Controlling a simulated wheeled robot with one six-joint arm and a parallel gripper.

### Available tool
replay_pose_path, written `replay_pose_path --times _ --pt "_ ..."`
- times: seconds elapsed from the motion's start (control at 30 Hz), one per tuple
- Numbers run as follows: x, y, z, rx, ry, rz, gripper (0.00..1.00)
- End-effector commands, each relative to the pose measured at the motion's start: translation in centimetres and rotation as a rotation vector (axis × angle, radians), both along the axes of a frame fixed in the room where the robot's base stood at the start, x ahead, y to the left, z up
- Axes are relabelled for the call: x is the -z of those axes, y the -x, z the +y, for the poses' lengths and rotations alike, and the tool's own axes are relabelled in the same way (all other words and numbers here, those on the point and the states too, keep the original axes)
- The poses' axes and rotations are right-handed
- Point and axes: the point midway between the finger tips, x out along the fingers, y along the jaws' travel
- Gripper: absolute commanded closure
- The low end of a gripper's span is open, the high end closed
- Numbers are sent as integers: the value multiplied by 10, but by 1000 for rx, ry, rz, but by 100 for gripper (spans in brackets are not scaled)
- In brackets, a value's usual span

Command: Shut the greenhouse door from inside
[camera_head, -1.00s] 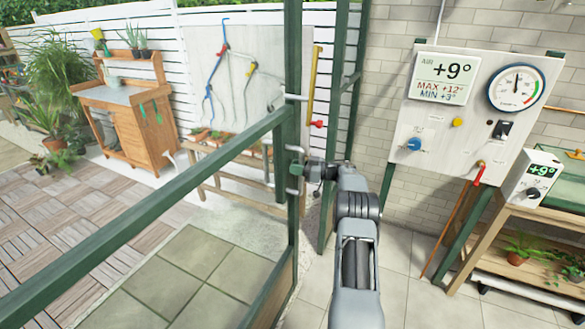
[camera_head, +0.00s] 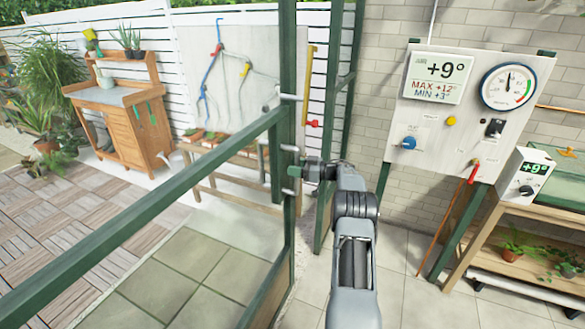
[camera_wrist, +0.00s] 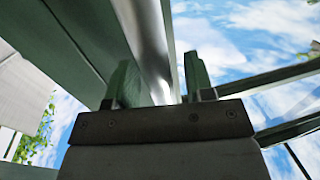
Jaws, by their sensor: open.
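The greenhouse door is a green-framed glazed leaf (camera_head: 150,222) that crosses the left of the head view, standing open. A silver pull handle (camera_head: 290,97) is fixed to its upright edge post. My gripper (camera_head: 300,172) is at the lower part of this handle, and the arm partly hides that contact. In the wrist view, the two green fingers of my gripper (camera_wrist: 157,88) are apart, with the shiny handle bar (camera_wrist: 148,45) running between them. I cannot tell whether either finger touches the bar. A green frame post (camera_head: 338,110) stands just right of the door edge.
A brick wall with an instrument panel (camera_head: 466,110) is at right, above a wooden bench (camera_head: 505,255). A potting bench (camera_head: 125,115) with plants stands outside at left.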

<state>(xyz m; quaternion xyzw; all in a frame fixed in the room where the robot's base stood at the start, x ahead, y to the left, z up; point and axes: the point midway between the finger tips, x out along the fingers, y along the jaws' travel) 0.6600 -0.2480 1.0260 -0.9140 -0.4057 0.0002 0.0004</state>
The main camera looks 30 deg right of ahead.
Motion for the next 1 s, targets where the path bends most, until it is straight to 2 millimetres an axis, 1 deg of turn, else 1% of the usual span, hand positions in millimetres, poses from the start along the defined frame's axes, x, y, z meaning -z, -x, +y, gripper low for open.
replay_pose_path --times 0.3,0.5,0.7,1.0 --pt "2 42 -48 4 0 0 52" --pt "1 66 -73 3 1 -1 52" --pt "1 80 -89 2 -1 -1 52" --pt "0 85 -94 0 0 -1 52"
